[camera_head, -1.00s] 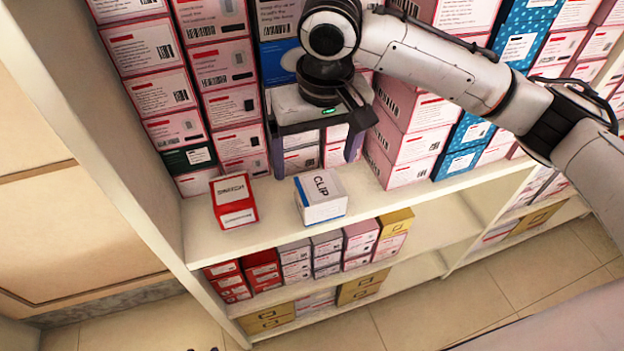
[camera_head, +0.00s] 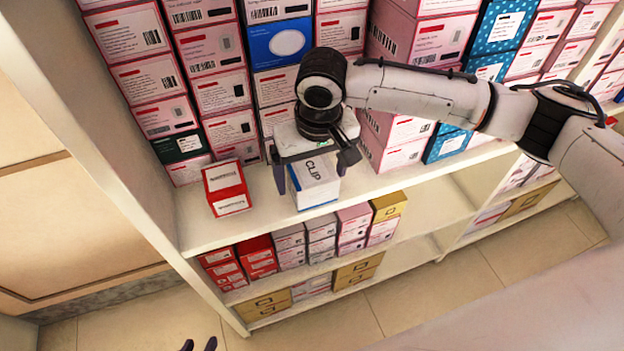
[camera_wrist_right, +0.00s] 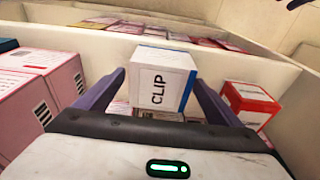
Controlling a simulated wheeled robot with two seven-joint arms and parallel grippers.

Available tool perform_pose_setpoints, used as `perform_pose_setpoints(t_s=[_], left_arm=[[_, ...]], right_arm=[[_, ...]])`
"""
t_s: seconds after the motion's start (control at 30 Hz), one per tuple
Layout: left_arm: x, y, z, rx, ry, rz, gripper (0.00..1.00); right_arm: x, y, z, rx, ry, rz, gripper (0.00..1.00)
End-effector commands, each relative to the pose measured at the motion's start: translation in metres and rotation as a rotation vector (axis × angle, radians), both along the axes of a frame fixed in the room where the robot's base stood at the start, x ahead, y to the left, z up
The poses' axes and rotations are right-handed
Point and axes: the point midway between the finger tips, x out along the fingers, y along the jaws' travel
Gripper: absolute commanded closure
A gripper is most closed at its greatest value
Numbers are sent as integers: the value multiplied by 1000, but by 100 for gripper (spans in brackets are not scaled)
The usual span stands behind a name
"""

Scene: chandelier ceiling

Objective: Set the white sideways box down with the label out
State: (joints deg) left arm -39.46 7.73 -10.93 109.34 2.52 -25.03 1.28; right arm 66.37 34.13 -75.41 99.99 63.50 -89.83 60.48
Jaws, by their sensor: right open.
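The white box (camera_head: 318,193) with the word CLIP and a blue edge stands on the upper shelf board, close to its front edge. CLIP is on the face turned up; the side facing out from the shelf is mostly plain white. My right gripper (camera_head: 312,181) is open over it, one finger on either side.
A red box (camera_head: 227,188) stands left of the white box on the same board (camera_head: 240,231). Stacked pink, blue and green boxes fill the shelf behind. A lower shelf holds small red, grey, pink and tan boxes (camera_head: 320,237). The board is clear to the right.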

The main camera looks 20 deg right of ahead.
Motion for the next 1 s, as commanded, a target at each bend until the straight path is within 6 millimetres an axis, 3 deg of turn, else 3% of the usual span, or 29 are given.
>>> perform_pose_setpoints(t_s=[0.1, 0.4, 0.67, 1.0], left_arm=[[0, 0, 0, 0, 0, 0, 69], [0, 0, 0, 0, -1, 0, 69], [2, 0, 2, 0, -4, 0, 69], [3, 0, 5, -1, -7, 0, 69]], right_arm=[[0, 0, 0, 0, 0, 0, 13], [0, 0, 1, 0, -1, 0, 62], [1, 1, 7, 1, -2, 0, 62], [1, 2, 70, 4, -4, 1, 62]])
